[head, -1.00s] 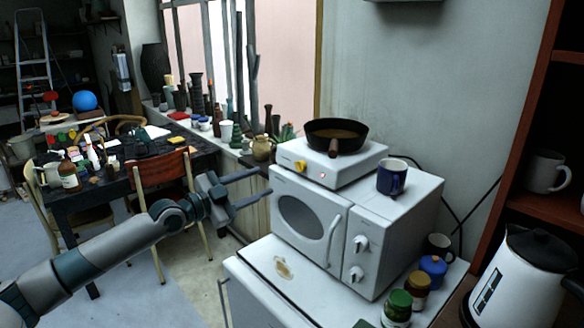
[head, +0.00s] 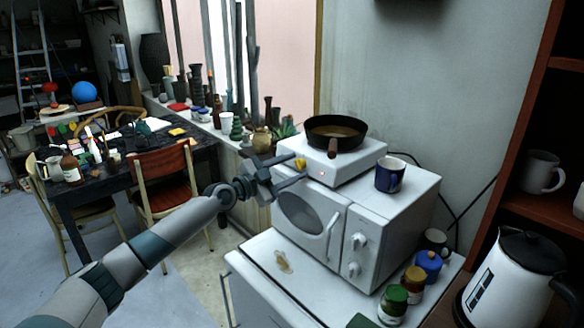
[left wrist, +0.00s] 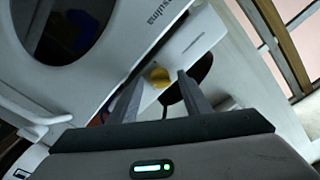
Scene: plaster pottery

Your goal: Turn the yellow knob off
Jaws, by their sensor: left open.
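The yellow knob (head: 300,164) is on the front of a white hot plate (head: 350,168), which stands on the white microwave. A dark pan (head: 336,133) sits on the hot plate, and a small red light shows on its front. My left gripper (head: 299,165) is open, its fingers pointing at the knob, one above and one below it in the head view. In the left wrist view the knob (left wrist: 160,77) appears between the two fingertips (left wrist: 159,82). I cannot tell whether the fingers touch it. My right gripper is not in view.
The microwave (head: 310,247) is below the fingers. A blue mug (head: 390,176) stands on its right part. Several jars stand beside it, near a white kettle (head: 512,282). A red-brown chair (head: 163,180) and cluttered table are at the left, with open floor nearby.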

